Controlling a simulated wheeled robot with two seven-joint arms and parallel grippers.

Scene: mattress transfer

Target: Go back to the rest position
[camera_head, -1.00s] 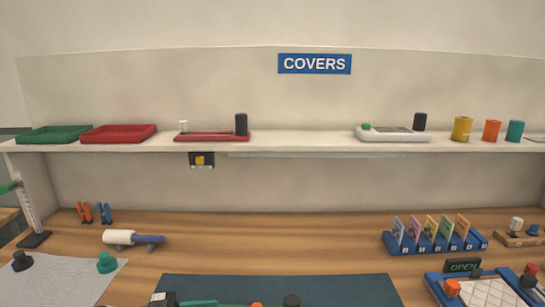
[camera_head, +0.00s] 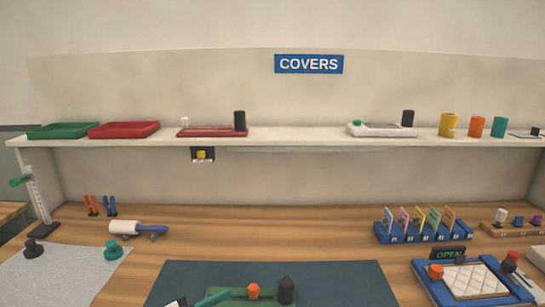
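Neither of my grippers shows in the head view, so I cannot see what they are doing. A white quilted pad (camera_head: 476,281) lies in a blue tray (camera_head: 428,284) at the lower right, with an orange knob (camera_head: 436,271) at its corner. A dark "OPEN" sign (camera_head: 449,254) stands behind the tray. A dark teal mat (camera_head: 350,285) lies at the bottom centre. On it is a green base (camera_head: 243,292) with an orange knob (camera_head: 253,291), a black cylinder (camera_head: 286,290) and a teal handle, partly cut off by the frame.
A white shelf (camera_head: 300,142) under a COVERS sign (camera_head: 309,64) holds green (camera_head: 64,130) and red (camera_head: 124,129) trays and several cylinders. A roller (camera_head: 130,228), grey cloth (camera_head: 75,270) and blue card rack (camera_head: 423,235) are on the table. The table's middle is clear.

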